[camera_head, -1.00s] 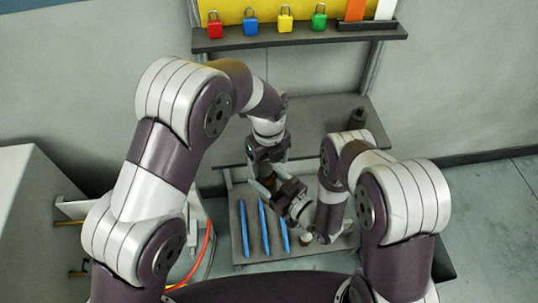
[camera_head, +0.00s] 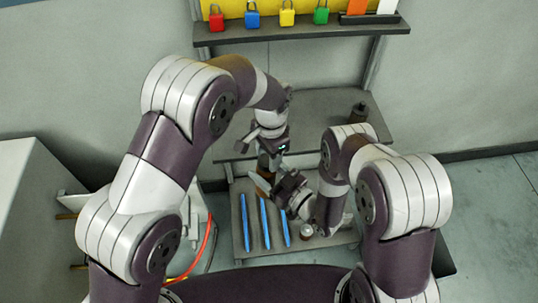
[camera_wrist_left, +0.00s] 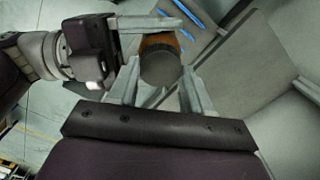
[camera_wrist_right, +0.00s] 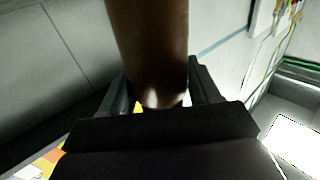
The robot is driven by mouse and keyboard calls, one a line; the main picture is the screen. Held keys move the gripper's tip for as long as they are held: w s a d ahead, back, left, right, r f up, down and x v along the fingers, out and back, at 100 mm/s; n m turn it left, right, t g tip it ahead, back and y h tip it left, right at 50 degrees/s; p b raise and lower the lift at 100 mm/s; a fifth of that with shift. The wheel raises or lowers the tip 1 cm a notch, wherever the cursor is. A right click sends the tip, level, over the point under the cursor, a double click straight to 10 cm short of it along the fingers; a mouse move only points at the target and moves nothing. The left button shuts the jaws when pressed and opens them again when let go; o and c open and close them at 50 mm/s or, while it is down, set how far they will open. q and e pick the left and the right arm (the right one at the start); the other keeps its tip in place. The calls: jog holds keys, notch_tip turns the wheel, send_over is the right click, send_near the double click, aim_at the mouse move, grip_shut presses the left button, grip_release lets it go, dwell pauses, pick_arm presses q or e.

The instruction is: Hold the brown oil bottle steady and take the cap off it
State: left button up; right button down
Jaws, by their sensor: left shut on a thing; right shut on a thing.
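The brown oil bottle (camera_wrist_right: 148,45) is between the fingers of my right gripper (camera_wrist_right: 160,98), which is shut on it. In the left wrist view the bottle (camera_wrist_left: 160,40) shows as a brown rim below its dark round cap (camera_wrist_left: 160,68). The cap is between the fingers of my left gripper (camera_wrist_left: 158,88), which is shut on it from above. In the head view the two grippers meet above the lower tray, and the bottle (camera_head: 263,163) is mostly hidden. I cannot tell whether the cap is still threaded on the bottle.
Several blue tools (camera_head: 265,222) lie on the lower tray (camera_head: 240,195), with a small jar (camera_head: 306,232) to their right. A dark bottle (camera_head: 358,112) stands on the middle shelf (camera_head: 325,103). Padlocks (camera_head: 252,20) line the upper shelf. A pale cabinet (camera_head: 30,200) stands left, with a red cable (camera_head: 205,245).

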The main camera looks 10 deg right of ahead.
pick_arm(q)
jog(key=n, duration=0.4)
jog(key=shift+w+a+r, duration=0.1)
jog(key=shift+w+r, duration=0.05)
jog(key=shift+w, duration=0.2)
jog(key=n, duration=0.4)
jog(key=shift+a, duration=0.15)
jog(key=n, duration=0.4)
jog(key=shift+s+a+n, duration=0.1)
jog(key=shift+s+n, duration=0.05)
jog(key=shift+n, duration=0.25)
jog(key=n, duration=0.4)
jog(key=shift+s, duration=0.1)
jog(key=n, duration=0.4)
jog(key=shift+s, duration=0.15)
jog(key=n, duration=0.4)
jog(key=shift+s+h, duration=0.15)
jog(key=shift+h, duration=0.15)
jog(key=n, duration=0.6)
jog(key=shift+s+d, duration=0.15)
jog(key=shift+d, duration=0.1)
jog(key=n, duration=0.3)
jog(key=shift+d+n, duration=0.1)
jog(key=shift+n, duration=0.3)
